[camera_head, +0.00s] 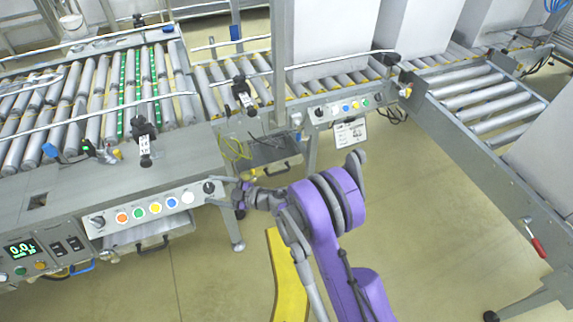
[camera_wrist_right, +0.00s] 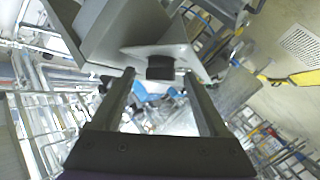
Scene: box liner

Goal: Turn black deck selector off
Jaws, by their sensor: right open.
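A black selector knob (camera_head: 208,187) sits at the right end of the grey button panel (camera_head: 160,218). A second black selector (camera_head: 98,221) is at the panel's left end. My right gripper (camera_head: 217,190) reaches in from the right, open, with its fingers at the right-end knob. In the right wrist view the dark knob (camera_wrist_right: 160,67) shows between the tips of the open gripper (camera_wrist_right: 158,76). I cannot tell whether the fingers touch it. The knob's pointer position is too small to read. My left gripper is not in view.
Orange, green, yellow, blue and white buttons (camera_head: 188,197) line the panel. A display box (camera_head: 22,249) is at the left. Roller conveyors (camera_head: 95,95) run behind, with large grey boxes (camera_head: 418,25) at the back right. Open floor (camera_head: 430,220) lies at the right.

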